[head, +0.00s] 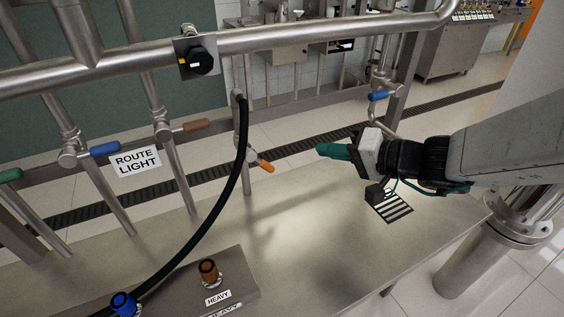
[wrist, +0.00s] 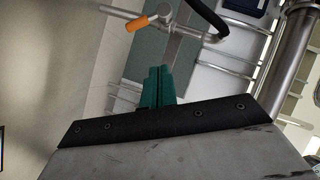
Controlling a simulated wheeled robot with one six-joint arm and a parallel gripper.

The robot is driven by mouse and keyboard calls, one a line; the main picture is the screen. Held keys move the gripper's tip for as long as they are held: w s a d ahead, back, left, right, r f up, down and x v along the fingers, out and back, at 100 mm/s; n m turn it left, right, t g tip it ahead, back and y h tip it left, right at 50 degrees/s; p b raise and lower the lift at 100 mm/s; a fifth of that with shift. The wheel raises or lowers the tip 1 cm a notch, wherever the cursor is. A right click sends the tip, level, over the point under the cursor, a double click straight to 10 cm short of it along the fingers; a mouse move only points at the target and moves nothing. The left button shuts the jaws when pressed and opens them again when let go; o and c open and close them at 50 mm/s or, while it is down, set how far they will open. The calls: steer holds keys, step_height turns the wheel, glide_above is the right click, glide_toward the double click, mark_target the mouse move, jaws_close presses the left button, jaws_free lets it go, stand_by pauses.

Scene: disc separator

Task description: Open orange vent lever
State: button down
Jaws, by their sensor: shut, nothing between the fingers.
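The orange vent lever (head: 265,166) sticks out to the right and slightly down from a valve on a thin vertical pipe in the head view. The black hose runs down from the top of that same pipe. The lever also shows in the wrist view (wrist: 138,24), near the top and left of centre. My gripper (head: 320,149) has green fingers and comes in from the right, with its tips apart from the lever and to its right. In the wrist view my gripper (wrist: 157,70) has its fingers shut together with nothing between them.
A blue lever (head: 104,149) and a brown lever (head: 197,125) are on the pipes at left. Another blue lever (head: 379,95) is behind my gripper. A horizontal steel pipe (head: 270,38) crosses above. The steel table (head: 320,235) is mostly clear; a box (head: 180,292) with hose fittings stands front left.

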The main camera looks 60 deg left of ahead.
mark_target(260, 162)
steer(key=s+a+f+n+t, duration=0.1)
steer(key=s+a+f, duration=0.4)
steer(key=a, duration=0.5)
steer(key=shift+f, duration=1.35)
